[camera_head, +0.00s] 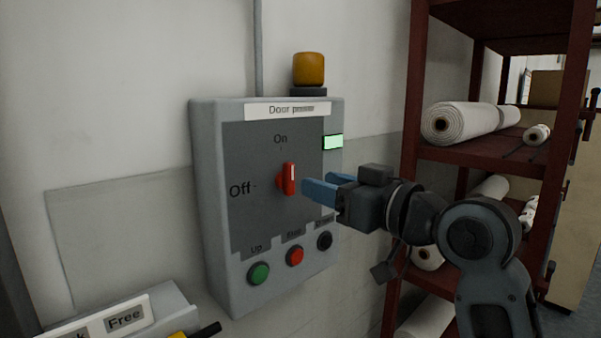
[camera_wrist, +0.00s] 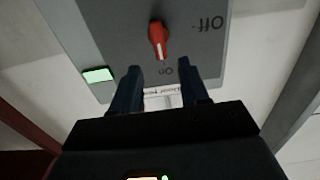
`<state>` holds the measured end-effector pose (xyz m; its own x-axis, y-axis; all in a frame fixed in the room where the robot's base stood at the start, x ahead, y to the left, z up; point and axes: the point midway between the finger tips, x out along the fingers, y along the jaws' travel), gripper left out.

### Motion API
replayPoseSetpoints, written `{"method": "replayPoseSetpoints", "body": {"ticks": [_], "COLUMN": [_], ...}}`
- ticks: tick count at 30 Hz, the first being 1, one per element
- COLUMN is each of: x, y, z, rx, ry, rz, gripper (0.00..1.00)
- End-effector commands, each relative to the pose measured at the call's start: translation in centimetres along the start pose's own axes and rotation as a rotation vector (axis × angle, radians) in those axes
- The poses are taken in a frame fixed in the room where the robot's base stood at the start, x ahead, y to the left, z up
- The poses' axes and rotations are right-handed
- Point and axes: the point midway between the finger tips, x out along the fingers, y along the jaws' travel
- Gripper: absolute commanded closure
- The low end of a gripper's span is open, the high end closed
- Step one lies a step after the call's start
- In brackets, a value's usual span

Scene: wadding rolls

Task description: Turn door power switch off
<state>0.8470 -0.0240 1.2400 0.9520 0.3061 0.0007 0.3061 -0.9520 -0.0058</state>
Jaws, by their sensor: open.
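The door power box (camera_head: 210,150) is a grey panel on the wall, labelled "Door power". Its red rotary switch (camera_head: 289,179) stands upright, with its white mark pointing up at "On"; "Off" is printed to its left. A green indicator (camera_head: 333,142) is lit at the box's right edge. My gripper (camera_head: 320,190) is open and empty, just right of the switch, its blue fingers pointing left towards it. In the wrist view, upside down, the switch (camera_wrist: 158,40) lies ahead of and between the open fingers (camera_wrist: 168,85), apart from them.
Below the switch are a green Up button (camera_head: 258,273), a red Stop button (camera_head: 294,256) and a black button (camera_head: 324,240). An orange lamp (camera_head: 308,69) sits on top. A red rack (camera_head: 490,160) with white rolls stands right. Another box (camera_head: 125,318) is at lower left.

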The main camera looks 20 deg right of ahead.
Motion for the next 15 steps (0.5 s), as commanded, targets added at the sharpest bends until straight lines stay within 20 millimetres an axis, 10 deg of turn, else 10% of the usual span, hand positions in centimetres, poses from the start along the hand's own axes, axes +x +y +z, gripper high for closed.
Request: {"method": "replayPoseSetpoints", "body": {"ticks": [15], "x": [6.2], "y": [-0.1], "z": [-0.5], "rx": [-0.006], "ry": [-0.002], "rz": [-0.005], "gripper": [0.55]}}
